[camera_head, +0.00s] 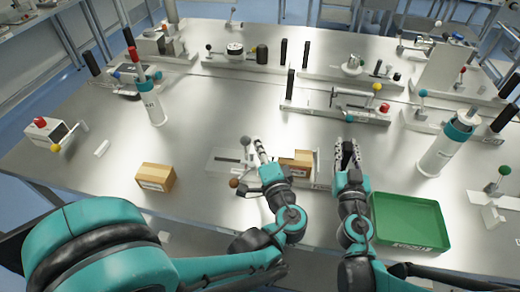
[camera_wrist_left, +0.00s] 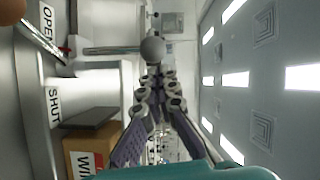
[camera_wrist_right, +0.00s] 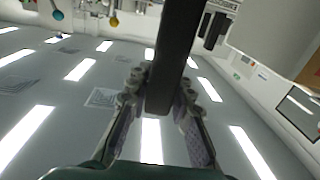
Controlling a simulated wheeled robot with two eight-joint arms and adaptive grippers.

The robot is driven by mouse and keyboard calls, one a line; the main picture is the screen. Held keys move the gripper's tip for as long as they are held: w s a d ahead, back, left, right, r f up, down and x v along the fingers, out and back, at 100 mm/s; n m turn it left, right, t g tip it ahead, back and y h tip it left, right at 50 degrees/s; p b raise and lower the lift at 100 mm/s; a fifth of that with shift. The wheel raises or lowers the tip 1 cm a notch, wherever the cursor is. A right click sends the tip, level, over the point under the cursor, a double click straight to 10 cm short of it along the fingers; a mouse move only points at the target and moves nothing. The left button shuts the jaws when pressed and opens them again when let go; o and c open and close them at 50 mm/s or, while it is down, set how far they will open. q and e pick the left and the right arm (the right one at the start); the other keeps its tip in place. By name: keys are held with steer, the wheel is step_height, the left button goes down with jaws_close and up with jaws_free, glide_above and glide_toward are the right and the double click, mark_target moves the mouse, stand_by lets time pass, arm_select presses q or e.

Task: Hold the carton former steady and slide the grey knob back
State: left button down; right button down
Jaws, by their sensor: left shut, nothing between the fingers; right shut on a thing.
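The carton former (camera_head: 222,160) stands at the middle front of the table, with a brown carton (camera_head: 297,163) at its right part. In the left wrist view, the grey round knob (camera_wrist_left: 152,48) sits on a metal rod, with OPEN and SHUT labels beside it. My left gripper (camera_head: 259,150) is shut and empty; its fingertips (camera_wrist_left: 156,78) are close to the knob, and whether they touch is unclear. My right gripper (camera_head: 347,150) is shut on a dark upright bar (camera_wrist_right: 174,55) at the right of the former. The bar's base is hidden.
A loose brown carton (camera_head: 155,177) lies left of the former. A green tray (camera_head: 410,222) is at the right front. Teal-topped bottles (camera_head: 150,100) (camera_head: 447,145) stand left and right. Several other fixtures line the back. Bare table lies left of centre.

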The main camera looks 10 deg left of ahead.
arm_select(q)
steer(key=shift+a, duration=0.1)
arm_select(e)
steer(key=shift+s+f, duration=0.1)
arm_select(q)
steer(key=a, duration=0.9)
steer(key=shift+s+a, duration=0.25)
steer(key=shift+s, duration=0.2)
arm_select(e)
steer(key=shift+d, duration=0.1)
arm_select(q)
steer(key=v, duration=1)
steer(key=shift+w+d+r+p, duration=0.1)
steer(key=shift+d+r+p, duration=0.05)
steer(key=shift+p, duration=0.15)
arm_select(e)
steer(key=shift+w+r, duration=0.25)
steer(key=shift+r, duration=0.1)
steer(key=c, duration=1.3)
jaws_free()
